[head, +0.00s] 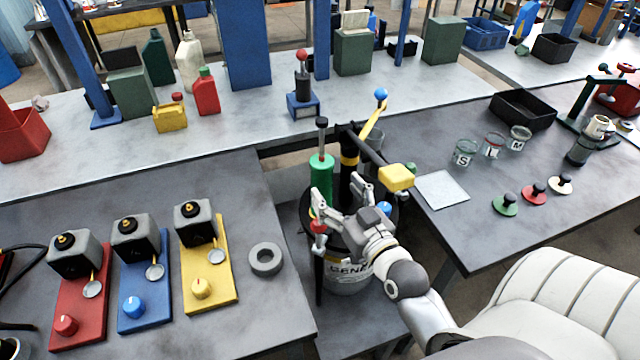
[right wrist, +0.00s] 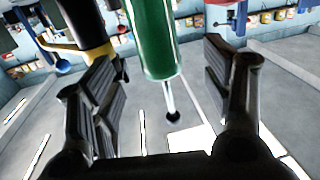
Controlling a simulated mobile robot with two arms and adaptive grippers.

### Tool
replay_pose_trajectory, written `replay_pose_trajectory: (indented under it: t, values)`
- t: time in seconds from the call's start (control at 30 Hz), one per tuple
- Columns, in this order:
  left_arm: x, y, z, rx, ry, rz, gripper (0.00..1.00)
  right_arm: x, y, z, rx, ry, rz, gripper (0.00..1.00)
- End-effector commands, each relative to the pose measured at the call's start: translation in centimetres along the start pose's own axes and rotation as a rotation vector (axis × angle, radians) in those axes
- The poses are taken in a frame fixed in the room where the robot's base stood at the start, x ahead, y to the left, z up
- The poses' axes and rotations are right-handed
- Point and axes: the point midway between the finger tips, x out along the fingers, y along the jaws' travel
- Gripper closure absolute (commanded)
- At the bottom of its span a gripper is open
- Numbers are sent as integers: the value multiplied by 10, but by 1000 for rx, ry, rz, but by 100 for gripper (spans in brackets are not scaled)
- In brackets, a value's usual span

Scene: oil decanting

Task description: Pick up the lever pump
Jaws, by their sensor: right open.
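The lever pump appears to be the black pump column (head: 349,163) with a yellow band, a yellow lever with a blue knob, and a yellow-ended side spout. It stands upright at the drum (head: 348,280). A green cylinder pump (head: 321,168) with a black top handle stands just left of it. My right gripper (head: 342,192) is open and low by both pumps. In the right wrist view the green cylinder (right wrist: 150,38) shows between the open fingers, and the black column with its yellow band (right wrist: 97,50) is partly hidden behind the left finger. My left gripper is out of view.
The drum stands in a gap between the left bench (head: 268,305) and right bench (head: 470,230). On the left bench are red, blue and yellow boards and a grey ring (head: 265,259). A white pad (head: 442,190) and several glass jars are on the right.

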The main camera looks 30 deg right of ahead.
Motion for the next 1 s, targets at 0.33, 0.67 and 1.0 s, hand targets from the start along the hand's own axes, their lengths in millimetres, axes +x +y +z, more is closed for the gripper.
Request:
replay_pose_trajectory:
  t: [0.33, 0.67, 1.0]
  values:
    - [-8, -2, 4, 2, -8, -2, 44, 28, 0, 0, 0, -2, -1, 28]
    - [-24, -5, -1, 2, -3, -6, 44, 68, 3, 2, 0, -1, -1, 28]
    - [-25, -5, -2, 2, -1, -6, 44, 76, 3, 5, -1, -3, -1, 28]
